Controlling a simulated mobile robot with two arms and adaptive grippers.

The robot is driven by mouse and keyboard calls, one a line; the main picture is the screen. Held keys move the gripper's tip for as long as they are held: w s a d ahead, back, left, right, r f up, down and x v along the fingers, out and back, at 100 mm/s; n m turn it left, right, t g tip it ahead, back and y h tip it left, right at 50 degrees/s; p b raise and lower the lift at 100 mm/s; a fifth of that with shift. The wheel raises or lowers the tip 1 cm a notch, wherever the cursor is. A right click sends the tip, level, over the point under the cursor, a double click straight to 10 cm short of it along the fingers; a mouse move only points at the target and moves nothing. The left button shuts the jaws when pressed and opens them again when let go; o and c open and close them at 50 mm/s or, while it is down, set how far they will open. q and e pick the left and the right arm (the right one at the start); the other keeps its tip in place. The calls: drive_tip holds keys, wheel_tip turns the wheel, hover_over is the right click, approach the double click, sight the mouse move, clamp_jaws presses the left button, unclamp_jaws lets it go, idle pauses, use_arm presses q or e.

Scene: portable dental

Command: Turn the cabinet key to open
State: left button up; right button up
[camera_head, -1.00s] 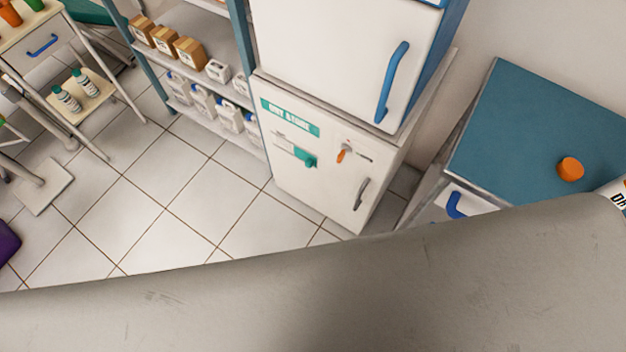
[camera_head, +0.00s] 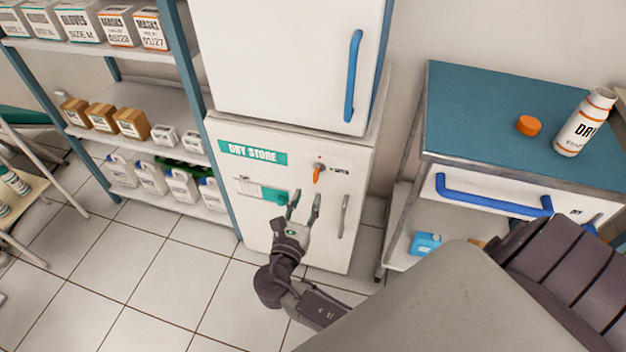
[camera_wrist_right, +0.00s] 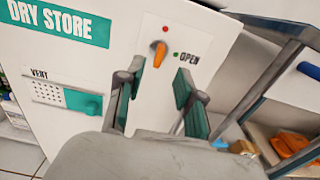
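The white DRY STORE cabinet (camera_head: 300,240) stands below a larger white unit, its door shut. Its orange key (camera_head: 316,174) sits high on the door beside a small label; in the right wrist view the key (camera_wrist_right: 159,54) points downward, with a red dot above it and a green dot by the word OPEN. My right gripper (camera_head: 304,198) is open and empty in front of the door, just below the key. In the right wrist view its fingers (camera_wrist_right: 158,84) stand apart on either side below the key, not touching it. My left gripper is not in view.
A teal vent slider (camera_head: 272,195) and a grey door handle (camera_head: 343,216) flank my gripper. A blue-topped cart (camera_head: 480,115) with an orange cap (camera_head: 528,125) and a white bottle (camera_head: 585,122) stands at right. Shelves (camera_head: 180,92) with boxes and jugs are at left.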

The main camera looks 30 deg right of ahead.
sight(314, 179)
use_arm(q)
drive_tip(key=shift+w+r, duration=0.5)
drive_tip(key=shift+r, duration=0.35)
use_arm(e)
drive_tip(key=x, duration=0.7)
drive_tip(key=shift+w+d, duration=0.2)
drive_tip(key=shift+w, duration=0.05)
clamp_jaws()
